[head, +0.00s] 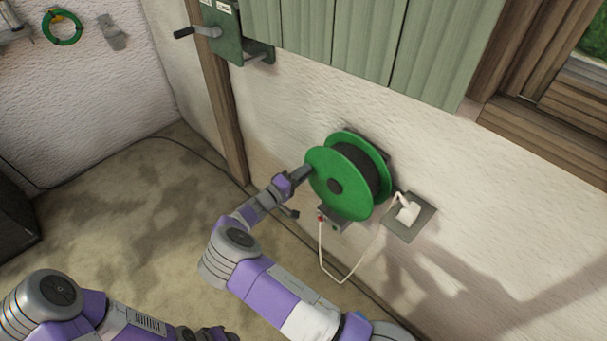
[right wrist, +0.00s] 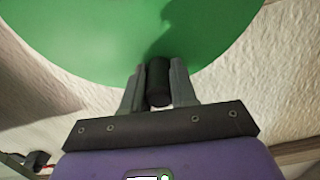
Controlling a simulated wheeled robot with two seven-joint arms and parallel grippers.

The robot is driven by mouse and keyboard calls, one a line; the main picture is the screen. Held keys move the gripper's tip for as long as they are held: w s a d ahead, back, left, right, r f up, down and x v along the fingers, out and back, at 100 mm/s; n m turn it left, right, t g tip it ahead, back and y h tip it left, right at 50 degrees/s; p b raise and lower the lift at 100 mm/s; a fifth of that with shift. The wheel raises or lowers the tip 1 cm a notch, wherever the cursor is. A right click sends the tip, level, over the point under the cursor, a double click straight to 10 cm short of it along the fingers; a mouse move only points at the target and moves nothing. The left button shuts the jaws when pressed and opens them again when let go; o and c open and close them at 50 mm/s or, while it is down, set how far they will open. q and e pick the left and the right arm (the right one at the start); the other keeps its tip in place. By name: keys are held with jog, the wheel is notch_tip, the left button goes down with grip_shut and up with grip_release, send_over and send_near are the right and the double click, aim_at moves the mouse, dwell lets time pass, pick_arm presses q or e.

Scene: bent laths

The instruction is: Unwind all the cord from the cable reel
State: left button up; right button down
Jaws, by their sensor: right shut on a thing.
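The cable reel (head: 338,184) is mounted on the white wall, with green round flanges and dark cord (head: 361,172) wound between them. How much cord is on it is hard to tell. My right gripper (head: 304,174) is at the left rim of the front flange. In the right wrist view my right gripper (right wrist: 158,85) is shut on the reel's black crank knob (right wrist: 158,80), which stands out from the green flange (right wrist: 150,35). My left arm enters at the lower left; its gripper (head: 208,334) is dark, partly cut off at the bottom edge, and its jaws are unclear.
A white plug sits in a wall socket (head: 421,222) right of the reel, with a white lead looping to a small grey box (head: 333,221) below it. A green crank box (head: 224,30) and shutter (head: 345,40) are above. A dark line runs along the floor.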

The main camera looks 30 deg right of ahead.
jog(key=c, duration=0.9)
grip_release()
jog(key=shift+p+v, duration=0.8)
jog(key=shift+v, duration=3)
